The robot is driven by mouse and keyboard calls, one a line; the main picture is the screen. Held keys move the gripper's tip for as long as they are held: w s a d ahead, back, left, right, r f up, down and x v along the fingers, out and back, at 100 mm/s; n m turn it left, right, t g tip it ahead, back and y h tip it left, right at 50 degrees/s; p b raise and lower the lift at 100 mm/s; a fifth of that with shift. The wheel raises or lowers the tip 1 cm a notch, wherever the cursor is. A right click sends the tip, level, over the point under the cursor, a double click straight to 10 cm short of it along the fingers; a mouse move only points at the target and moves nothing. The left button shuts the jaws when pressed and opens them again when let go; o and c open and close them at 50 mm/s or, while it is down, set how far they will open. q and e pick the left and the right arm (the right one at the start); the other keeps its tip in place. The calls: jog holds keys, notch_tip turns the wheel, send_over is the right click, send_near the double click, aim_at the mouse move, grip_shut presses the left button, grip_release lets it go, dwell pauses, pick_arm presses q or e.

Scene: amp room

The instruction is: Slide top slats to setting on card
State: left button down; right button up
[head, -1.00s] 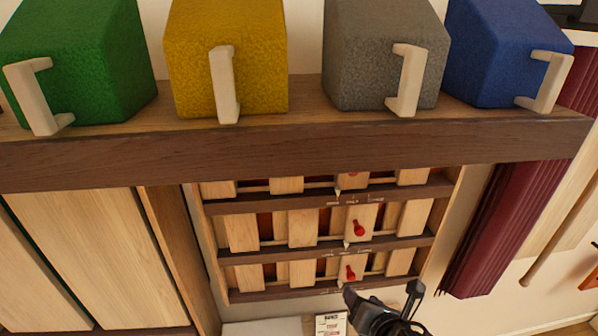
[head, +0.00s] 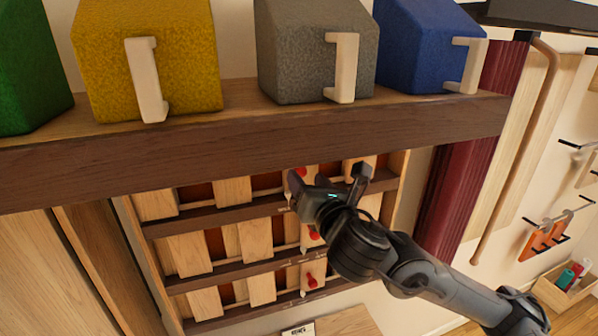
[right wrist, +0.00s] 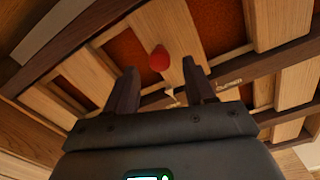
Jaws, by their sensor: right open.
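A wooden rack (head: 212,214) holds three rows of pale slats over dark red openings. The top row shows slats at the left (head: 156,204) and middle (head: 233,190), and a top red knob (head: 301,172) partly behind my gripper. My right gripper (head: 328,180) is open and empty in front of the top row. In the right wrist view, a red knob (right wrist: 159,59) on a slat (right wrist: 177,30) shows just beyond and between the open fingertips (right wrist: 160,82), with a small pale pointer below it. The card (head: 298,330) is cut off at the bottom edge, its text unreadable. My left gripper is out of view.
A thick wooden shelf (head: 250,138) overhangs the rack and bears green, yellow, grey (head: 300,60) and blue blocks with handles. Lower red knobs (head: 311,281) sit beneath my arm. A dark red pleated panel (head: 452,205) stands right of the rack.

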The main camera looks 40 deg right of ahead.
aim_at(302, 174)
jog(key=shift+x, duration=2.8)
jog(key=shift+c, duration=0.5)
grip_shut()
